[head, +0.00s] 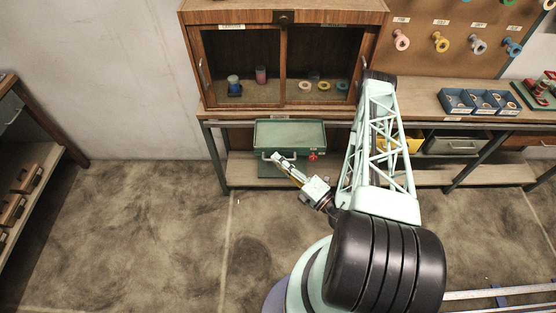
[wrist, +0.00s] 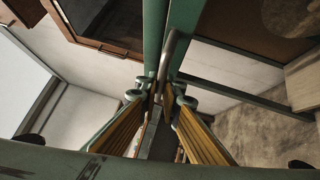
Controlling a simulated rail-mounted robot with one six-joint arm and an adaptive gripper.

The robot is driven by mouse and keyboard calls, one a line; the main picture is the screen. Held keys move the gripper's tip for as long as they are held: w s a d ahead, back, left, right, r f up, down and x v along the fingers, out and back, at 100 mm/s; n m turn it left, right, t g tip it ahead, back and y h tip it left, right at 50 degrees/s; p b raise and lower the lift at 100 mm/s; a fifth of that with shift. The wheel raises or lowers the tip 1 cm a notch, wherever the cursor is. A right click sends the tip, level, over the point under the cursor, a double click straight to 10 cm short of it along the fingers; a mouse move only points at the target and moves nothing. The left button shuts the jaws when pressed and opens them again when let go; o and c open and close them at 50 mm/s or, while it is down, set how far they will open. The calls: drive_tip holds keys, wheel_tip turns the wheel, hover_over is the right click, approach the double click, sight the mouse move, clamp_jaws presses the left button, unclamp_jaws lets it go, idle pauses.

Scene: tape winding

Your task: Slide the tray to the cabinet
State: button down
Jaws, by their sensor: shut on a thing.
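The green tray (head: 290,133) is below the bench top, under the wooden cabinet (head: 285,17), with its flat inside facing up. A metal handle is on its front, and a small red tag hangs at its front right. My gripper (head: 276,158) is at the left part of the tray's front, shut on the handle. In the wrist view my gripper (wrist: 158,96) has its fingertips around the metal handle (wrist: 168,55), close against a green edge. The cabinet stands on the bench and has glass doors; the fingertips hide part of the handle.
Inside the cabinet are small spools and rings. Blue bins (head: 485,102) sit on the bench at right. A yellow bin (head: 405,142) and a grey-green box (head: 455,145) are under it. The floor (head: 150,220) in front is clear; a shelf unit (head: 30,165) stands at left.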

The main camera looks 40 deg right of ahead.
drive_tip(key=c, duration=3.1)
unclamp_jaws()
drive_tip(key=shift+s+d, duration=0.1)
drive_tip(key=shift+s, duration=0.1)
drive_tip(key=v, duration=1.1)
drive_tip(key=shift+s, duration=0.25)
